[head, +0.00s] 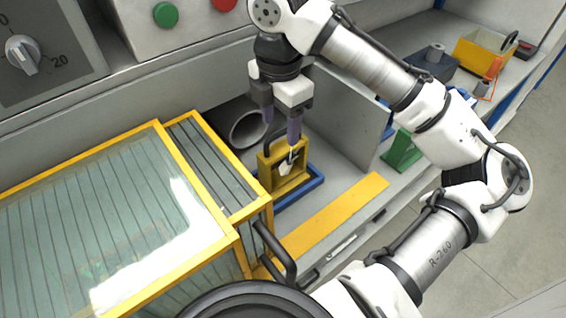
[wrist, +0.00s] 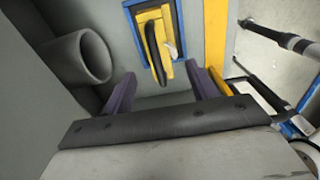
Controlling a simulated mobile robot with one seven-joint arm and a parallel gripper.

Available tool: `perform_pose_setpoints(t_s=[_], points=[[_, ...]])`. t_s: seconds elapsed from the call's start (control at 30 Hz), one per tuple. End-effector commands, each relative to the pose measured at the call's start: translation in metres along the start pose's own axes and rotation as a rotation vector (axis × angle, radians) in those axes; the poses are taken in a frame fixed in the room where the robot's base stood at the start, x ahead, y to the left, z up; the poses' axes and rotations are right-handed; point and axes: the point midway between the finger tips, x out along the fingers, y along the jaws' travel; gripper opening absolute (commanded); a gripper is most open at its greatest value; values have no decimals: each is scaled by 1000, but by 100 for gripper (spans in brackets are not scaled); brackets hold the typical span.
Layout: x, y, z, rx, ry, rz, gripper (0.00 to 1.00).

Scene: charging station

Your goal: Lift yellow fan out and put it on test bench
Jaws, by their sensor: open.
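The yellow fan (head: 292,184), a yellow block with a dark handle on top, sits upright in a blue tray (head: 318,183) inside an open grey bay. It also shows in the wrist view (wrist: 178,26), at the top middle, with its black handle and a small pale tag. My gripper (head: 281,128) is open and empty, pointing down just above the fan. In the wrist view its two dark purple fingers (wrist: 160,78) are spread apart, with the fan beyond them. I cannot tell for sure which surface is the test bench.
A yellow-framed glass cover (head: 95,215) stands left of the bay. A grey round duct (head: 247,130) opens behind the fan. A grey panel (head: 350,115) walls the right side. Further right, a bench holds a green block (head: 402,152) and a yellow bin (head: 484,52).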

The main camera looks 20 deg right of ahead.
Motion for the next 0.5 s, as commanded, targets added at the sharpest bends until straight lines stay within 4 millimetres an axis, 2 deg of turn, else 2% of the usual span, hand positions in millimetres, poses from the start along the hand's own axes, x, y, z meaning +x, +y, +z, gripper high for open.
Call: perform_pose_setpoints(t_s=[0.13,0.33,0.5], points=[[13,-1,4,3,0,-3,58],[42,1,8,2,0,-1,58],[53,1,8,0,0,0,58]])
